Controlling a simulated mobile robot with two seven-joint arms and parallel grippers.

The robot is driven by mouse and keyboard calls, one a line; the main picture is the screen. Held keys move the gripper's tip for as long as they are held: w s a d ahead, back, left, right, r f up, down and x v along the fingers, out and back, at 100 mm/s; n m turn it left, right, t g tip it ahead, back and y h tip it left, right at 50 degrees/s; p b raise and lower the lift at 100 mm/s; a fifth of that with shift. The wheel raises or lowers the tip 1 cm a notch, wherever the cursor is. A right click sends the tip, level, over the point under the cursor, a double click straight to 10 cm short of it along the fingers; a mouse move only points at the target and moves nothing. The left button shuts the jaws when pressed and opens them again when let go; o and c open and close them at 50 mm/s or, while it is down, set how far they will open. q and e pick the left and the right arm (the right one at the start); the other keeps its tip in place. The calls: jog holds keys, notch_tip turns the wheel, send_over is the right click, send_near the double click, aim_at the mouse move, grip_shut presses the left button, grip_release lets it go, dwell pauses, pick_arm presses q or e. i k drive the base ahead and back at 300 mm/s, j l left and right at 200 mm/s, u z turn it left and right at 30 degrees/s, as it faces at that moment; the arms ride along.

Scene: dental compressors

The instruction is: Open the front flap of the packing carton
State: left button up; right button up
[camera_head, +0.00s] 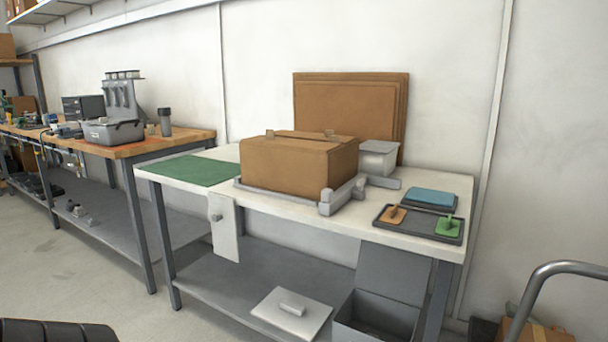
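The packing carton (297,165) is a brown cardboard box on the white-topped table (420,238). It sits in a low grey tray or fixture (262,189), with grey blocks (340,197) at its front right corner. Its top looks covered, with a dark line along it and two small tan tabs (329,134) sticking up at the top. I cannot tell at this size which panel is the front flap or whether it is fully down. Neither of my grippers is in view.
Flat cardboard sheets (350,100) lean on the wall behind the carton. A green mat (190,170) lies left of it. A dark tray (385,222) with orange and green tools and a blue-topped tray (430,197) lie right. A grey rail (560,268) rises at lower right.

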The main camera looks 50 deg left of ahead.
aim_at(270, 138)
jog(key=u, duration=1.65)
